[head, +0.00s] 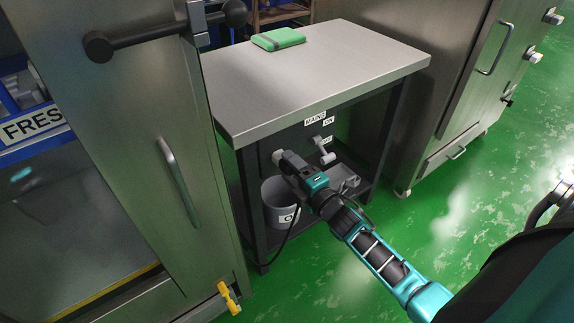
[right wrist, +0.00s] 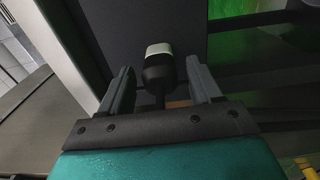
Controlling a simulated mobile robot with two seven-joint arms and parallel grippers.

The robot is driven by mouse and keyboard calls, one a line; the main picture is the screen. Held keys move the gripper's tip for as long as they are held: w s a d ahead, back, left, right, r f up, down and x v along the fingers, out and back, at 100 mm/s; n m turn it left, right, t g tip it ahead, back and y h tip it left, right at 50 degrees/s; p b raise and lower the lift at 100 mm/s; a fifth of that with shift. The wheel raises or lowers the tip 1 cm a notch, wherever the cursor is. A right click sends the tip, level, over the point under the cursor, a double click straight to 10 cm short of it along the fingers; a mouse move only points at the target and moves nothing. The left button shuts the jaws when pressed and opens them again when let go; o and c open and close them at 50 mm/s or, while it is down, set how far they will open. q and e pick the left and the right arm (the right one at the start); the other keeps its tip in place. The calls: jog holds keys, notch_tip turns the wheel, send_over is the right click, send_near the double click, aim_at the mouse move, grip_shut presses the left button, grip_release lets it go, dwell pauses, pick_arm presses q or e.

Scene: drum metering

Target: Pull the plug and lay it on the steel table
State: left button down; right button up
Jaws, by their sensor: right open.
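The plug (right wrist: 158,68) has a black body and a pale end against the dark panel under the steel table (head: 310,75). Its pale end also shows in the head view (head: 278,156), just past the fingertips. My right gripper (right wrist: 158,82) is open, one finger on each side of the plug, with a gap visible on both sides. In the head view the right gripper (head: 289,166) reaches in under the table top and hides most of the plug. A black cable hangs below it. My left gripper is not in view.
A green folded item (head: 278,39) lies at the table's back; the rest of the top is bare. A lever switch (head: 331,149) marked MAINS sits right of the plug. A grey bucket (head: 275,205) stands below. Steel cabinets flank the table closely.

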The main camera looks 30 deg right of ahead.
aim_at(293, 171)
jog(key=shift+c, duration=0.4)
grip_shut()
jog(key=shift+s, duration=0.15)
jog(key=shift+s+d+p, duration=0.2)
jog(key=shift+s+p, duration=0.95)
jog(key=shift+s, duration=1.7)
jog(key=shift+s, duration=0.1)
jog(key=s, duration=0.2)
jog(key=s+p, duration=0.1)
jog(key=shift+s+d, duration=0.2)
jog(key=shift+s, duration=0.2)
